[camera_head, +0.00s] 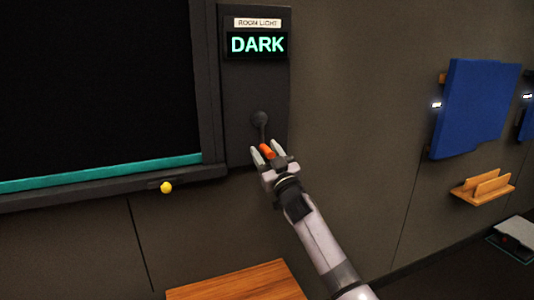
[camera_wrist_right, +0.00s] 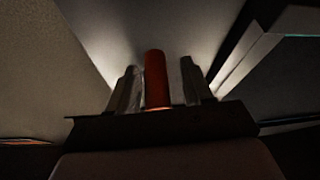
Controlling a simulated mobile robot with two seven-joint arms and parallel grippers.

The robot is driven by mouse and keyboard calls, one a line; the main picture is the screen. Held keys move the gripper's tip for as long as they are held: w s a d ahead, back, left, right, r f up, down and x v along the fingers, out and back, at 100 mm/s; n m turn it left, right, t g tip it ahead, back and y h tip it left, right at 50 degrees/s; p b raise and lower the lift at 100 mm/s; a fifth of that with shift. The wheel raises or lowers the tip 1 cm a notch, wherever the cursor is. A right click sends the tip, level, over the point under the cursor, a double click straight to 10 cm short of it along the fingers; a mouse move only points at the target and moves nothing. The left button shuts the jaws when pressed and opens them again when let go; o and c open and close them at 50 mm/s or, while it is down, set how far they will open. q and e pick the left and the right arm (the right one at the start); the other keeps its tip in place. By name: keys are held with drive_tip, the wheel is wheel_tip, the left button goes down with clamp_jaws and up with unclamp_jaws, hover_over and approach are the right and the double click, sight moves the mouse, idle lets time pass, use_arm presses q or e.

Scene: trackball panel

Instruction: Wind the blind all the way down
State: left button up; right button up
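The dark blind (camera_head: 95,80) covers the window, and its teal bottom bar (camera_head: 100,172) lies just above the sill. The crank hub (camera_head: 260,119) sits on the dark control panel, below a display (camera_head: 257,45) that reads DARK. My right gripper (camera_head: 268,151) is at the crank's orange handle (camera_head: 267,152). In the right wrist view, the handle (camera_wrist_right: 156,78) stands between the two fingers (camera_wrist_right: 160,85), with gaps visible on both sides. The gripper is open around it. My left gripper is out of view.
A wooden surface (camera_head: 235,283) is at the bottom. Blue panels (camera_head: 475,105) and a wooden holder (camera_head: 483,187) are on the wall at right.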

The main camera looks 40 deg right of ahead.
drive_tip(key=shift+d, duration=0.1)
drive_tip(key=shift+s+f, duration=0.25)
drive_tip(key=shift+s, duration=0.15)
drive_tip(key=v, duration=0.6)
drive_tip(key=shift+s, duration=0.15)
